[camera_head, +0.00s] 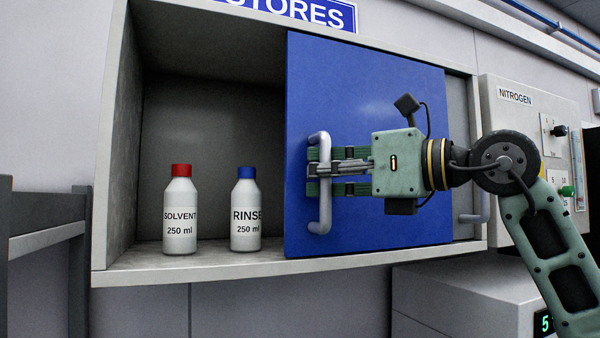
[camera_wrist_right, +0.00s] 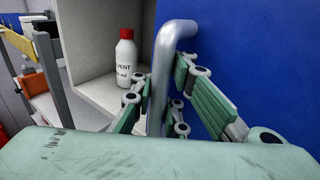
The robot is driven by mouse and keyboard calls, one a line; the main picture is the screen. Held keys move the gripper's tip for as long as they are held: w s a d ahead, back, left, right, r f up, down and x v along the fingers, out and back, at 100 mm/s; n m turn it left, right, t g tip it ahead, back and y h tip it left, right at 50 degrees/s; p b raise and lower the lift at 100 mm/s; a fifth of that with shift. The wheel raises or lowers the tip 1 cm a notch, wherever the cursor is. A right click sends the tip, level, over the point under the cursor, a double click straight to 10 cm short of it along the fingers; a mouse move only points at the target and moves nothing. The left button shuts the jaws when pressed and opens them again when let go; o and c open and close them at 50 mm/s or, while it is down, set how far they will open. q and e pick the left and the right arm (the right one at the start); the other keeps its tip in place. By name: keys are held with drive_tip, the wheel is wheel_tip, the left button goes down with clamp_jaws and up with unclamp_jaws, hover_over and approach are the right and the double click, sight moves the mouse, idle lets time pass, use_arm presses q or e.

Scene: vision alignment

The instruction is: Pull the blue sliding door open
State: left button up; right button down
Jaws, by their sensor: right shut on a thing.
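The blue sliding door (camera_head: 375,90) stands at the right part of the grey cabinet, and the left part of the cabinet is open. The door also fills the right of the right wrist view (camera_wrist_right: 250,50). Its grey vertical bar handle (camera_head: 325,215) is on the door's left side. My right gripper (camera_head: 322,172) is shut on this handle, its fingers on both sides of the bar. In the right wrist view the handle (camera_wrist_right: 165,60) stands between the green fingers. My left gripper is not in view.
A red-capped SOLVENT bottle (camera_head: 180,215) and a blue-capped RINSE bottle (camera_head: 246,215) stand on the cabinet floor (camera_head: 210,263), left of the door. A NITROGEN panel (camera_head: 510,120) is at the right. A second grey handle (camera_head: 478,208) shows right of the door.

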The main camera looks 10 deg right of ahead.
drive_tip(key=shift+a+f, duration=0.1)
drive_tip(key=shift+f, duration=0.15)
drive_tip(key=c, duration=2.3)
unclamp_jaws()
drive_tip(key=shift+o, duration=1.4)
drive_tip(key=shift+s+d+r, duration=0.3)
drive_tip(key=shift+s+d, duration=0.1)
drive_tip(key=shift+s, duration=0.1)
drive_tip(key=shift+w+a, duration=0.1)
drive_tip(key=shift+w, duration=0.05)
drive_tip(key=v, duration=1.2)
